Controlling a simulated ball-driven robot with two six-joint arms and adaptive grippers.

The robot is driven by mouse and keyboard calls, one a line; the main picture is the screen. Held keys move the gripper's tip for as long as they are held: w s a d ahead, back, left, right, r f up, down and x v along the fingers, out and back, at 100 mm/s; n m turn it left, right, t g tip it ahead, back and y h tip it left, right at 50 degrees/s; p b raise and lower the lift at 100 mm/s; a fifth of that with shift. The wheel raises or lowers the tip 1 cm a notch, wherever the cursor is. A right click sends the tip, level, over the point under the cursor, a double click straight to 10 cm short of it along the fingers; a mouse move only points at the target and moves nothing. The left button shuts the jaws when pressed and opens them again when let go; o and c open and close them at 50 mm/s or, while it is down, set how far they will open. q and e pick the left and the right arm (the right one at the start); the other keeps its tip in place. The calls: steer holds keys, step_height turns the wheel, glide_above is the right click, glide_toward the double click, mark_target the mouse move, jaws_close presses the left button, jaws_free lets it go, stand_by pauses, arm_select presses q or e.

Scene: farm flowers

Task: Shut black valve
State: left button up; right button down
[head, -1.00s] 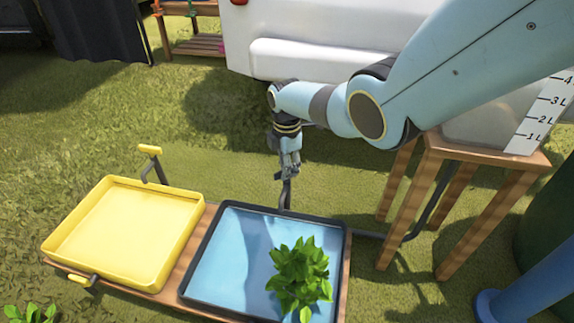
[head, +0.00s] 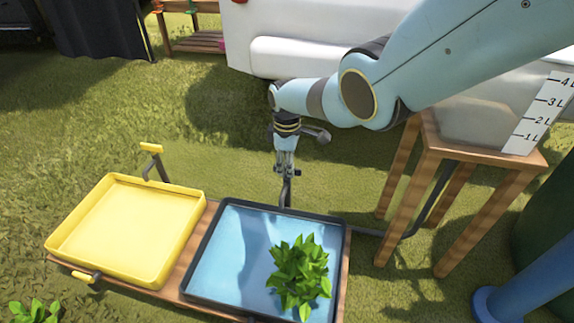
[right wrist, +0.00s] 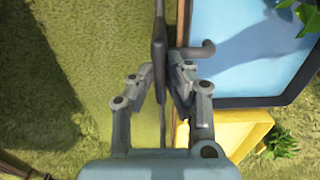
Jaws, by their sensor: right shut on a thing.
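The black valve has a dark pipe (head: 286,194) that rises at the back edge of the black-rimmed tray (head: 228,238). My right gripper (head: 286,170) points down at the top of this pipe and is shut on the valve's dark handle. In the right wrist view the handle (right wrist: 158,52) lies between the fingertips of my right gripper (right wrist: 160,82). A short bent spout (right wrist: 203,49) reaches from beside it over the tray's rim. The fingers partly hide the valve. My left gripper is not in view.
The black-rimmed tray holds bluish water and a leafy plant (head: 300,272). A yellow tray (head: 125,232) with a yellow-handled valve (head: 152,149) stands to its left. A wooden stand (head: 432,150) bears a marked water tank (head: 490,120) at right. Grass lies clear behind the trays.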

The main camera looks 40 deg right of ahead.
stand_by(0.3)
steer(key=c, duration=1.3)
jaws_free()
steer(key=shift+c, duration=0.2)
steer(key=shift+r, duration=0.1)
step_height(320, 180, up, 12)
